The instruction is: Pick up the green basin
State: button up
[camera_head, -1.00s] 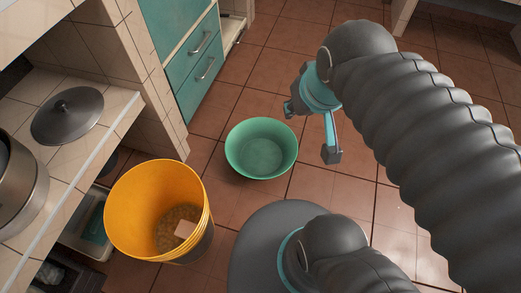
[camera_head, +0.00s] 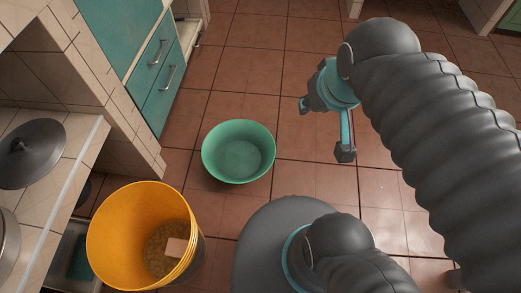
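The green basin (camera_head: 239,151) is a round, open bowl standing upright on the brown tiled floor, left of the picture's middle. It looks empty. My gripper (camera_head: 322,128) is in the air to the right of the basin and apart from it. Its two fingers are spread wide, one toward the upper left and one hanging at the lower right, with nothing between them.
A yellow bucket (camera_head: 130,232) with grainy contents and a pale block stands at lower left, near the basin. A tiled counter (camera_head: 75,160) with a dark lid (camera_head: 30,153) is at left. Teal drawers (camera_head: 160,85) stand behind. The floor (camera_head: 245,60) beyond the basin is clear.

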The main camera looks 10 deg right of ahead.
aim_at(236, 151)
jog(key=z, duration=1)
jog(key=k, duration=0.9)
jog(key=u, duration=0.55)
